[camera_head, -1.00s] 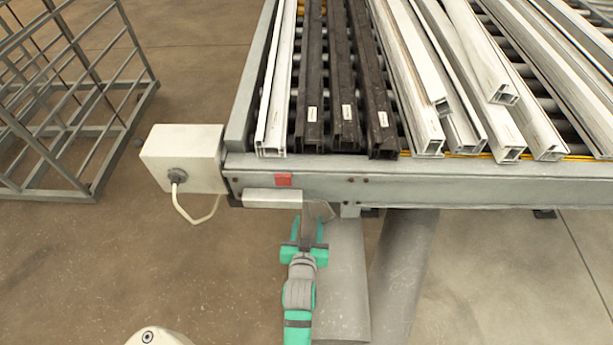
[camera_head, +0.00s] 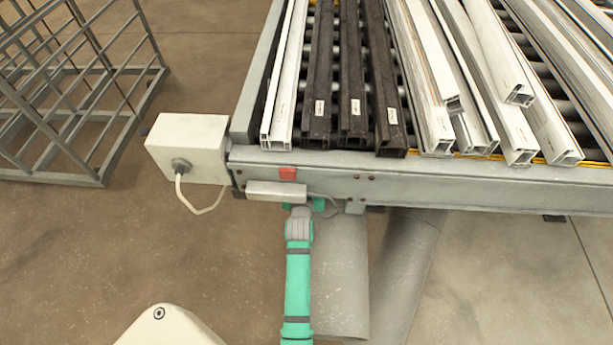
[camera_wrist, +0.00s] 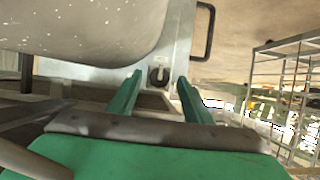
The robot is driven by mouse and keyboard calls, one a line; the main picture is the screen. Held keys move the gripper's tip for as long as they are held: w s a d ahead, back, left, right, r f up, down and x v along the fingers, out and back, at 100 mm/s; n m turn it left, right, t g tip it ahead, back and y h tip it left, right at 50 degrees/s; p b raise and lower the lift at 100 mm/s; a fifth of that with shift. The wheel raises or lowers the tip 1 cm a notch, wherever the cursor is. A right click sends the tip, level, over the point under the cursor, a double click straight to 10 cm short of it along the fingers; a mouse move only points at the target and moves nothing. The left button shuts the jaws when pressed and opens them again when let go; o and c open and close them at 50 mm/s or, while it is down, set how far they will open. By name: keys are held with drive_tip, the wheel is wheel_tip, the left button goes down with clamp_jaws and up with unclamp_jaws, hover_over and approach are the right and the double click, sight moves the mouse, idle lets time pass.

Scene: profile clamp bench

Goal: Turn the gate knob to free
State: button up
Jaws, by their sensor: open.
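A small dark round knob (camera_wrist: 158,76), which looks like the gate knob, sits on a grey metal face in the wrist view. My gripper (camera_wrist: 160,78) is open, with one green finger on each side of the knob in the picture. I see no contact, and cannot tell how far the fingertips are from it. Which way the knob is turned is too small to read. In the head view my gripper (camera_head: 304,206) is at the bench's front edge, below a light grey box (camera_head: 276,191), with its fingers mostly hidden. The knob does not show there.
The bench's front rail (camera_head: 420,184) runs above my gripper and carries a red square (camera_head: 287,173). A white box (camera_head: 188,147) with a cable hangs at its left end. White and dark profiles lie on top. A black handle (camera_wrist: 204,32) is near the knob. A wire cage (camera_head: 75,95) stands left.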

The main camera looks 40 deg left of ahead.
drive_tip(key=shift+w+a+f, duration=0.25)
drive_tip(key=shift+w+a, duration=0.1)
drive_tip(key=shift+w, duration=0.2)
drive_tip(key=c, duration=1.1)
drive_tip(key=shift+o, duration=0.2)
drive_tip(key=shift+d, duration=0.1)
drive_tip(key=shift+s+a+f+n+t+h, duration=0.15)
drive_tip(key=shift+n+t+h, duration=0.75)
drive_tip(key=shift+n, duration=1.35)
drive_tip(key=shift+a+f+n+t+h, duration=0.15)
drive_tip(key=shift+n+t+h, duration=0.35)
drive_tip(key=shift+n+t, duration=1.2)
drive_tip(key=shift+s+a+f+n+t+h, duration=0.15)
drive_tip(key=shift+n+t+h, duration=0.45)
drive_tip(key=shift+n, duration=2.15)
drive_tip(key=shift+d, duration=0.1)
